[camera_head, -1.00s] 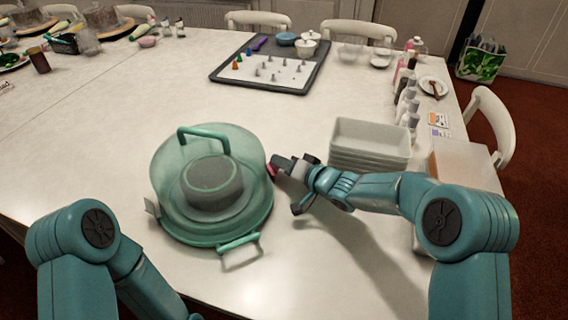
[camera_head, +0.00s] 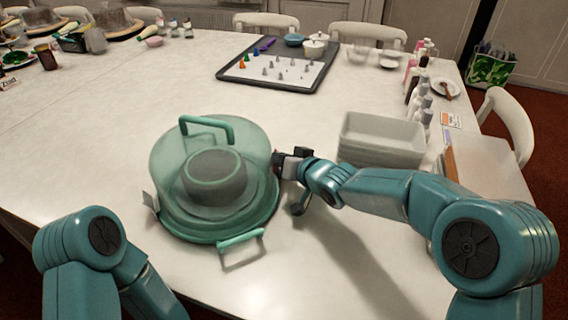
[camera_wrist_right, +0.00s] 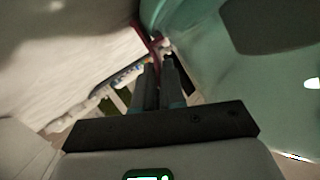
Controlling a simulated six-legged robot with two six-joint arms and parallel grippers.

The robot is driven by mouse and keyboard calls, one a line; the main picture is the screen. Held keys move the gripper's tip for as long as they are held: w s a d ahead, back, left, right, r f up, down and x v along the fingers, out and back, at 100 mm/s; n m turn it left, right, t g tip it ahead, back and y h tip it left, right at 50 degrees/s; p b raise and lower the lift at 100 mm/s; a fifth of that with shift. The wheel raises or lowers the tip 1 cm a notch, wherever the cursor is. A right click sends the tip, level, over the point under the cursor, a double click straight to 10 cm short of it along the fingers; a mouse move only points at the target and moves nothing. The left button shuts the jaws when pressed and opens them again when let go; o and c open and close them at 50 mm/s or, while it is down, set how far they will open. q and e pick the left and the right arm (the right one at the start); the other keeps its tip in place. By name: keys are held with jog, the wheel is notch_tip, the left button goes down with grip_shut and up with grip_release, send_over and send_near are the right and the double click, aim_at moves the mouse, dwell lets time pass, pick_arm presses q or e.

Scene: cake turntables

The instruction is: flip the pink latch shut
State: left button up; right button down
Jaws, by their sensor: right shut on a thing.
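A teal cake carrier with a clear domed cover and a top handle (camera_head: 208,122) stands on the table, with a round grey-green cake (camera_head: 213,172) inside. My right gripper (camera_head: 279,162) is at the cover's right side. In the right wrist view its fingers (camera_wrist_right: 163,58) are close together at the thin pink latch (camera_wrist_right: 154,43), beside the teal cover wall, and shut on it. In the head view the pink latch is hidden by the gripper. My left arm shows at lower left; its gripper is out of view.
A teal latch (camera_head: 241,240) hangs out at the carrier's front, and a pale flap (camera_head: 150,201) sticks out at its left. Stacked white trays (camera_head: 382,135) stand right behind my right forearm. A dark tray (camera_head: 285,82) with small cones lies farther back. The table left of the carrier is clear.

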jog(key=c, duration=1.3)
grip_release()
jog(key=p+v, duration=0.2)
jog(key=v, duration=1.4)
jog(key=shift+s, duration=0.15)
jog(key=shift+s, duration=0.1)
